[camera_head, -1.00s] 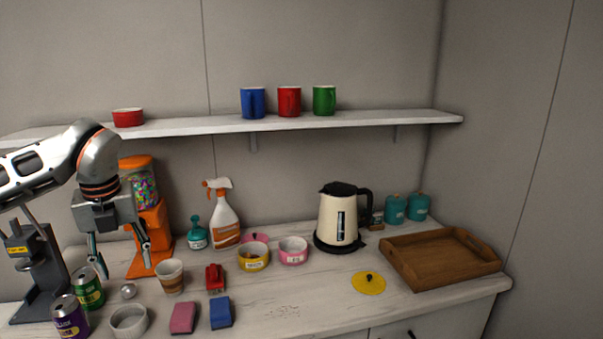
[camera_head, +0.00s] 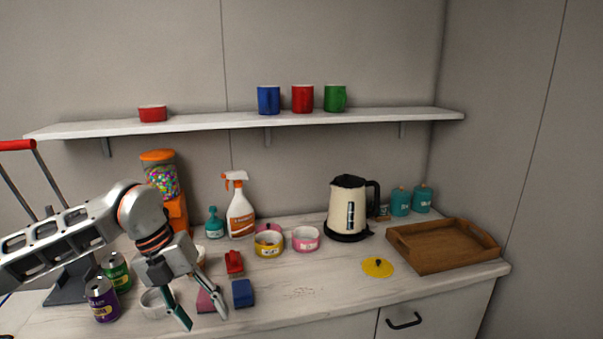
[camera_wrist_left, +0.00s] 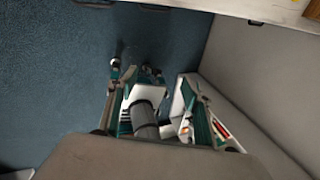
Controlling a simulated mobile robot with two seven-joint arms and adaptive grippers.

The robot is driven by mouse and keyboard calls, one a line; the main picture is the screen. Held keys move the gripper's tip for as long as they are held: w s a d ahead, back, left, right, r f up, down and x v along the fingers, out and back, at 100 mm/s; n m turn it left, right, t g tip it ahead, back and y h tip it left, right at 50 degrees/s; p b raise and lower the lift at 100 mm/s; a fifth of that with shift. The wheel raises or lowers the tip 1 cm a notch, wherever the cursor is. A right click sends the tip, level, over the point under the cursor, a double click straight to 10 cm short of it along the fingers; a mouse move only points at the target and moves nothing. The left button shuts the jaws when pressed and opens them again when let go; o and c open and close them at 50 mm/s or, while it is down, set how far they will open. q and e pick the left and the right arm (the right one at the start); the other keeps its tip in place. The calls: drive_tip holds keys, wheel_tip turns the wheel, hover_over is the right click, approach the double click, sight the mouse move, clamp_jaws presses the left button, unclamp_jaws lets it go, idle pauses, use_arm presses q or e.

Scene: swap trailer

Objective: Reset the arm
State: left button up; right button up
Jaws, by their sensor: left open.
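My left gripper (camera_head: 205,320) reaches in from the left in the head view. Its two fingers are spread and empty, low over the front of the counter (camera_head: 300,296). They overlap the pink sponge (camera_head: 206,300) in the picture, with the white bowl (camera_head: 154,304) just left of them. I cannot tell whether the fingers touch anything. The left wrist view shows blue floor (camera_wrist_left: 60,70) and parts of my own body, with the counter's edge (camera_wrist_left: 285,14) at the top right. My right gripper is not in the head view.
A purple can (camera_head: 102,300) and a green can (camera_head: 117,272) stand left of the gripper. A blue sponge (camera_head: 243,293) lies to its right. The kettle (camera_head: 345,212) and wooden tray (camera_head: 450,258) are farther right. The counter's front middle is clear.

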use_arm(q)
drive_tip(key=s+d+f+m+g+h, duration=0.1)
drive_tip(key=s+d+h, duration=0.3)
drive_tip(key=d, duration=0.5)
drive_tip(key=s+d+f+m+g+h, duration=0.15)
drive_tip(key=s+d+h, duration=0.25)
drive_tip(key=d, duration=0.5)
drive_tip(key=d+r+n+t+h, duration=0.3)
drive_tip(key=d+r+n+h, duration=0.2)
drive_tip(key=n+h, duration=0.15)
drive_tip(key=w+a+f+n+t+y, duration=0.35)
drive_tip(key=a+f+n+t, duration=0.35)
drive_tip(key=n, duration=0.3)
drive_tip(key=w+a+f+n+t+y, duration=0.2)
drive_tip(key=a+f+n+t+y, duration=0.4)
drive_tip(key=n+t, duration=0.3)
drive_tip(key=s+a+f+n+g+y, duration=0.3)
drive_tip(key=s+a+f, duration=0.3)
drive_tip(key=s+f, duration=0.3)
drive_tip(key=s+a+f+n+g+y, duration=0.3)
drive_tip(key=s+a+f, duration=0.3)
drive_tip(key=f, duration=0.9)
drive_tip(key=s+n+y, duration=0.1)
drive_tip(key=s, duration=0.1)
drive_tip(key=shift+s+a+f+n, duration=0.15)
drive_tip(key=shift+s+f+n, duration=0.1)
drive_tip(key=shift+s+n, duration=0.15)
